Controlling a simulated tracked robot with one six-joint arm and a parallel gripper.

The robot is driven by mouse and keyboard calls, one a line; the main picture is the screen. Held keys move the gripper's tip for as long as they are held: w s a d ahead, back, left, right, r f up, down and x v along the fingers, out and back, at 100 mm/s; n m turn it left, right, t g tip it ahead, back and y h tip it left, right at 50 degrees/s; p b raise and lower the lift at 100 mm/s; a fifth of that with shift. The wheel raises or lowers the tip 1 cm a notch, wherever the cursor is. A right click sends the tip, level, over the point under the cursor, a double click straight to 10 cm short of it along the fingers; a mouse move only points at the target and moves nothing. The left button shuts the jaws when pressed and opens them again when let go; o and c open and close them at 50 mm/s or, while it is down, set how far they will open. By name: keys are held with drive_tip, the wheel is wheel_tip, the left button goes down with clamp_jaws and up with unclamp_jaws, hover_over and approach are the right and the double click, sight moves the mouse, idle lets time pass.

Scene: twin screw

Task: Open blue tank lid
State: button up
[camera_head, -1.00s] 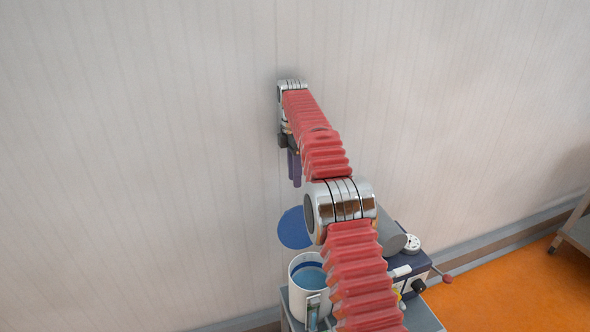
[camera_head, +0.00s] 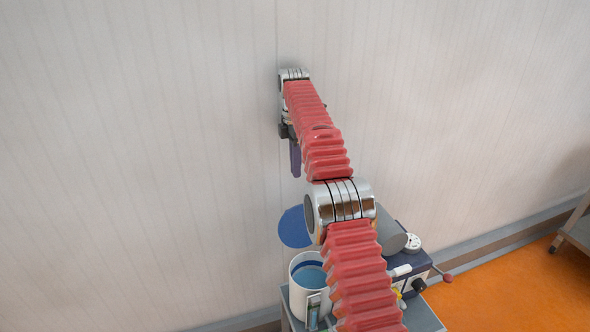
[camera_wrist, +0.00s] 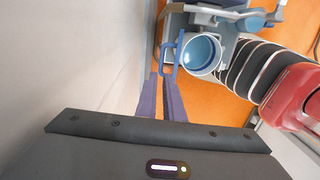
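The white tank (camera_head: 298,300) stands on a grey cart at the lower middle of the head view, with its mouth uncovered and blue inside. Its round blue lid (camera_head: 295,227) stands raised behind the mouth.
A dark blue device (camera_head: 418,270) with a round grey cover (camera_head: 391,238) and a red-knobbed lever (camera_head: 447,278) is right of the tank, partly behind my arm. The pale wall (camera_head: 150,150) is close behind. Orange floor (camera_head: 530,295) is open at right.

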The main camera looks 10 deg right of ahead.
drive_tip(key=s+r+m, duration=0.1)
drive_tip(key=s+r, duration=0.1)
drive_tip(key=r, duration=0.1)
drive_tip(key=s+r+m+t, duration=0.1)
drive_tip(key=s+r+m, duration=0.1)
drive_tip(key=r, duration=0.1)
drive_tip(key=s+r+m, duration=0.1)
drive_tip(key=s+r, duration=0.1)
drive_tip(key=r, duration=0.2)
drive_tip(key=shift+s+d, duration=0.15)
drive_tip(key=shift+s, duration=0.05)
clamp_jaws()
drive_tip(key=s+r+m+t, duration=0.1)
drive_tip(key=s+r+m, duration=0.2)
drive_tip(key=s, duration=0.3)
drive_tip(key=s+r+m+t, duration=0.1)
drive_tip(key=s+r+m, duration=0.15)
drive_tip(key=s, duration=0.45)
drive_tip(key=s+f+m+t, duration=0.1)
drive_tip(key=s+f+m, duration=0.4)
drive_tip(key=s, duration=0.8)
drive_tip(key=s+f+m+t, duration=0.2)
drive_tip(key=s+f+m, duration=0.3)
drive_tip(key=s, duration=0.8)
drive_tip(key=shift+s+d+f, duration=0.2)
drive_tip(key=shift+d+f, duration=0.25)
drive_tip(key=shift+f, duration=0.35)
drive_tip(key=shift+s, duration=0.15)
